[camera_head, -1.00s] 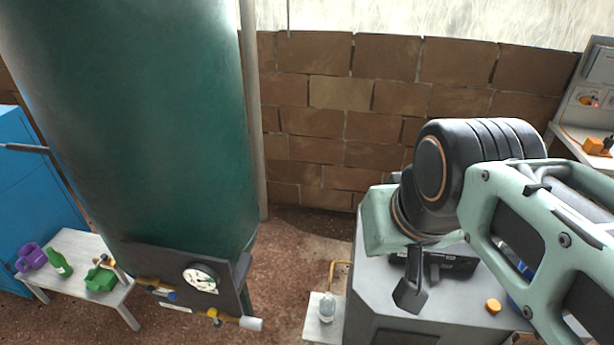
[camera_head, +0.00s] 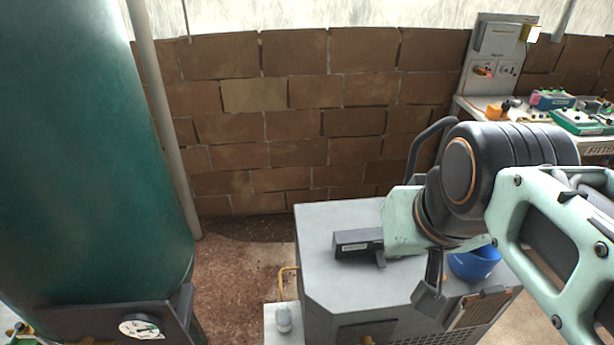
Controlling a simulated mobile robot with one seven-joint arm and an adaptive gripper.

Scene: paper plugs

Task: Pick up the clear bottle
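The small clear bottle (camera_head: 283,319) stands upright on a low pale stand (camera_head: 272,335) at the bottom of the view, left of a grey cabinet. My gripper (camera_head: 430,288) is over the cabinet, to the right of the bottle and well apart from it. Only a dark finger part of it shows clearly below the wrist. The opening between the fingers cannot be made out, and no held object is visible.
The grey cabinet (camera_head: 330,225) stands between bottle and arm. A blue bowl-like container (camera_head: 474,262) is by my wrist. A large green tank (camera_head: 85,150) fills the left. A workbench with devices (camera_head: 575,118) is at right. Bare floor (camera_head: 235,275) lies between tank and cabinet.

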